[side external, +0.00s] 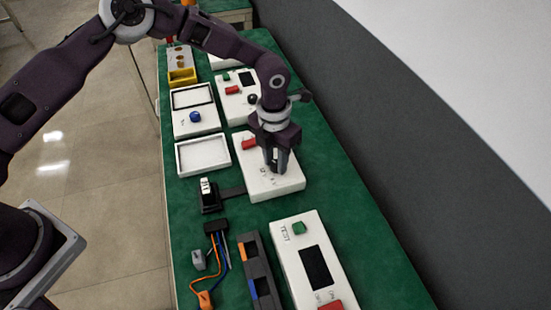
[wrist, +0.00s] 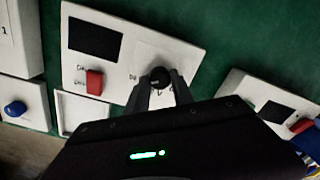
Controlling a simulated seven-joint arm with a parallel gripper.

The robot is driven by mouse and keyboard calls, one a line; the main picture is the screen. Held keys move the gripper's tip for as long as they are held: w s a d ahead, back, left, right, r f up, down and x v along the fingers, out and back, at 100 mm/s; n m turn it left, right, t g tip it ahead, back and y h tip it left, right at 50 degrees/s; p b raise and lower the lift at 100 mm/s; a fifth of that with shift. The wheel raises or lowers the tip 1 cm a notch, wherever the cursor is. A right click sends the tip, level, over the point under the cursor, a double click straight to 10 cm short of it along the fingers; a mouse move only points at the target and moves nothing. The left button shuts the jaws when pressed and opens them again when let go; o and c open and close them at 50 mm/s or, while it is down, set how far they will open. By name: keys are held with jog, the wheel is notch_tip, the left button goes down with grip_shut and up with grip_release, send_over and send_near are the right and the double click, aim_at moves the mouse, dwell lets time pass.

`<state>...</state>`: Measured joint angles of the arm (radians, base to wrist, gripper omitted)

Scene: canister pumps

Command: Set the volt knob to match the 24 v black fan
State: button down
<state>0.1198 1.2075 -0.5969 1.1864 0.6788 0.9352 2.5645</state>
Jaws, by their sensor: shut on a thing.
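My gripper (side external: 277,165) points down over a white panel box (side external: 288,186) in the middle of the bench. In the wrist view, its two fingers (wrist: 161,88) are closed around a small round black knob (wrist: 160,77) on the white panel (wrist: 122,37). Small dark marks surround the knob; I cannot read them or tell which one it points to. The panel also has a black screen (wrist: 94,38) and a red switch (wrist: 94,82). In the side view the fingers hide the knob. I cannot clearly identify a black fan; a small black object with a white top (side external: 209,196) stands left of the panel.
A white tray (side external: 204,171) lies left of the panel. A box with a blue knob (side external: 195,117) and another panel (side external: 237,112) lie beyond. Nearer are a panel with a green button (side external: 299,228), a dark strip (side external: 252,262) and loose orange and blue wires. Green bench top is clear at right.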

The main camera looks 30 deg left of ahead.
aim_at(275, 163)
jog(key=c, duration=1.1)
grip_release()
notch_tip(275, 163, up, 7)
jog(key=shift+r, duration=0.1)
